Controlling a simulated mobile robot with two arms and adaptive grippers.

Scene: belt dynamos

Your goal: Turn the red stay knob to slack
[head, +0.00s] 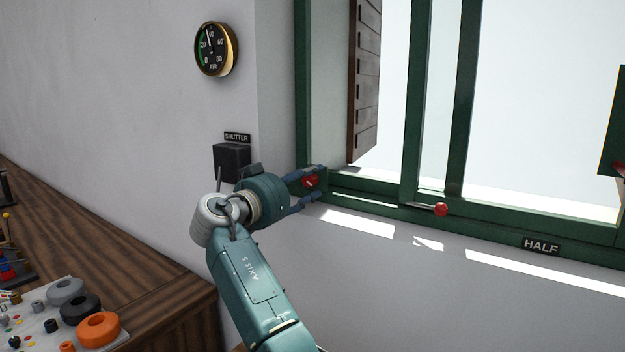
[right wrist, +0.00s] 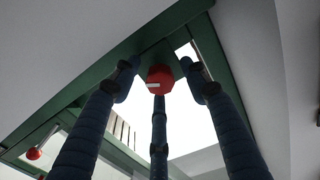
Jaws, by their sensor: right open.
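A red knob (head: 311,181) sits at the lower left corner of the green window frame. It also shows in the right wrist view (right wrist: 160,78) with a white mark on its face. My right gripper (head: 318,183) is open, its blue fingers spread around this knob. In the right wrist view the fingers (right wrist: 163,82) stand to either side and below it, and a gap shows at the sides. Whether any finger touches it I cannot tell. My left gripper is not in view.
A red ball (head: 441,209) on a thin rod sits along the sill, left of a HALF plate (head: 541,246). A black box (head: 231,162) under a SHUTTER plate and a round air gauge (head: 216,49) are on the wall. A wooden bench (head: 120,245) stands at left.

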